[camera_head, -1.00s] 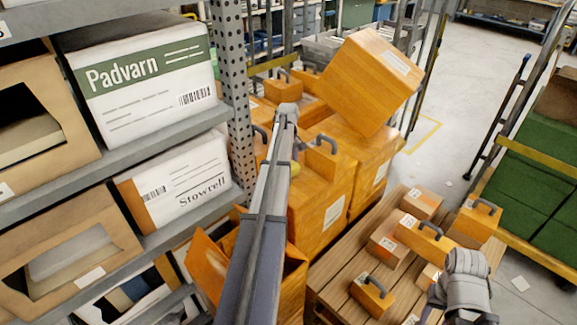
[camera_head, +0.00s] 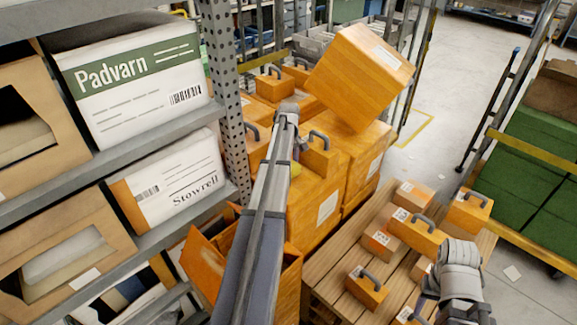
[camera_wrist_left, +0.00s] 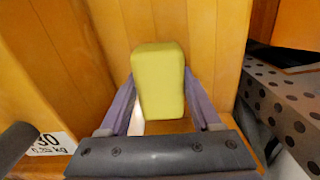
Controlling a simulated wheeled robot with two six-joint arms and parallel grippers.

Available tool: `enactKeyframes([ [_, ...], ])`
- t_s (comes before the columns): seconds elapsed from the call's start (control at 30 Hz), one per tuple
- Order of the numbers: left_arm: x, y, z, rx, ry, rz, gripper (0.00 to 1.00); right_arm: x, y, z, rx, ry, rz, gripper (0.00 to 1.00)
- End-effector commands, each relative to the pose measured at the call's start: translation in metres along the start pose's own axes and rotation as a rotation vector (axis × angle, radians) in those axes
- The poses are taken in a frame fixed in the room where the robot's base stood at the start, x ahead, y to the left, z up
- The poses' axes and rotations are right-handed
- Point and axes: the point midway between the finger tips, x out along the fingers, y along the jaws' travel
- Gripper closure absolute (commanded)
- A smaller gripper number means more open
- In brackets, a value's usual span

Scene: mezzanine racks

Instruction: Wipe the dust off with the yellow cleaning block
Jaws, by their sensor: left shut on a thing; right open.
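The yellow cleaning block (camera_wrist_left: 158,85) stands upright between the fingers of my left gripper (camera_wrist_left: 160,100) in the left wrist view, shut on it. Orange surfaces rise close behind the block; I cannot tell whether it touches them. In the head view only a small yellow patch of the block (camera_head: 296,169) shows beside my left arm, which hides the left gripper, among stacked orange boxes (camera_head: 318,200). My right gripper (camera_head: 424,303) is low at the right, over the pallet's near side, open, with its fingers partly hidden. I cannot make out any dust.
A shelf rack with a perforated post (camera_head: 222,90) and white Padvarn box (camera_head: 135,80) stands at the left. A tilted orange box (camera_head: 360,75) tops the stack. A wooden pallet (camera_head: 335,270) carries several handled weights.

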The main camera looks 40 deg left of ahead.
Motion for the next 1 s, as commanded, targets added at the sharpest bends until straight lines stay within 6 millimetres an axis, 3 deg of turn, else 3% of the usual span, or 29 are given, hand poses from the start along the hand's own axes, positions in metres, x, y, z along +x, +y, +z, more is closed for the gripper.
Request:
enactKeyframes([
  [0.53,-0.055,0.0,0.0,0.0,0.0,0.0,0.88,-0.055,0.005,0.003,0.0,0.0,0.0,0.5],
  [1.0,-0.059,0.0,0.0,0.0,0.0,0.0,0.88,-0.059,0.006,0.004,0.0,0.0,0.0,0.5],
])
